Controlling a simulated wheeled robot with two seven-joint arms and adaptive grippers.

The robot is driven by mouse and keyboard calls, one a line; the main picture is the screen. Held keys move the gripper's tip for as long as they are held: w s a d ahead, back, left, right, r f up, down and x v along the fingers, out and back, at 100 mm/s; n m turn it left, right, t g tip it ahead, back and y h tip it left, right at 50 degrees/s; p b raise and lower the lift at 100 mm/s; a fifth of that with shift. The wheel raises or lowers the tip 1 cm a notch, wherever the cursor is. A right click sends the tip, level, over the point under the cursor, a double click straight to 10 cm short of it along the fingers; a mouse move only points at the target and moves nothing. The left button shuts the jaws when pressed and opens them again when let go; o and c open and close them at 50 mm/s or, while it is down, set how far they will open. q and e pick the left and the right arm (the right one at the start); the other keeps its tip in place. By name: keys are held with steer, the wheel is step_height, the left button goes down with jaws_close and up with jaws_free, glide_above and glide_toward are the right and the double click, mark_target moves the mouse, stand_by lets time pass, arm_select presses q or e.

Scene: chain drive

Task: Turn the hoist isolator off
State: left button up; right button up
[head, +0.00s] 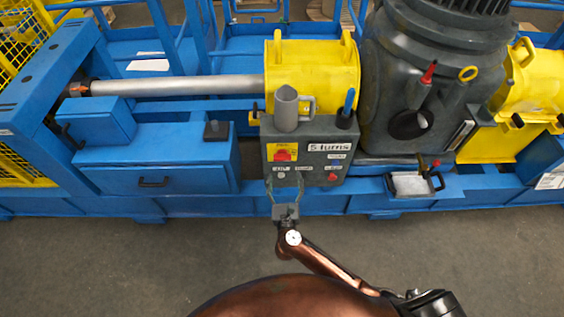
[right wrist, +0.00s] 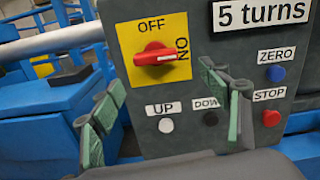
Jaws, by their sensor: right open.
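The hoist isolator is a red rotary knob (head: 283,154) on a yellow plate, on the front of a grey control box (head: 330,155). In the right wrist view the knob (right wrist: 154,57) lies about level, in line with the ON mark (right wrist: 182,48) at its right; the OFF mark (right wrist: 151,25) is above it. My right gripper (head: 285,186) is open and empty in front of the box, below the knob. In the right wrist view its fingers (right wrist: 160,88) stand apart, left and right below the knob, not on it. My left gripper is not in view.
Close to the knob are the UP button (right wrist: 166,125), DOWN button (right wrist: 210,118), red STOP button (right wrist: 271,118) and blue ZERO button (right wrist: 276,73). A grey cone-topped cylinder (head: 286,108) and a blue handle (head: 349,101) stand on the box. The floor in front is clear.

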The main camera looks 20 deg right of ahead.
mark_target(282, 158)
steer(key=w+d+m+b, duration=0.1)
steer(key=w, duration=0.6)
steer(key=shift+w+d+r, duration=0.2)
steer(key=shift+w+r, duration=0.05)
steer(key=shift+r, duration=0.2)
steer(key=shift+c, duration=0.7)
steer(key=c, duration=1)
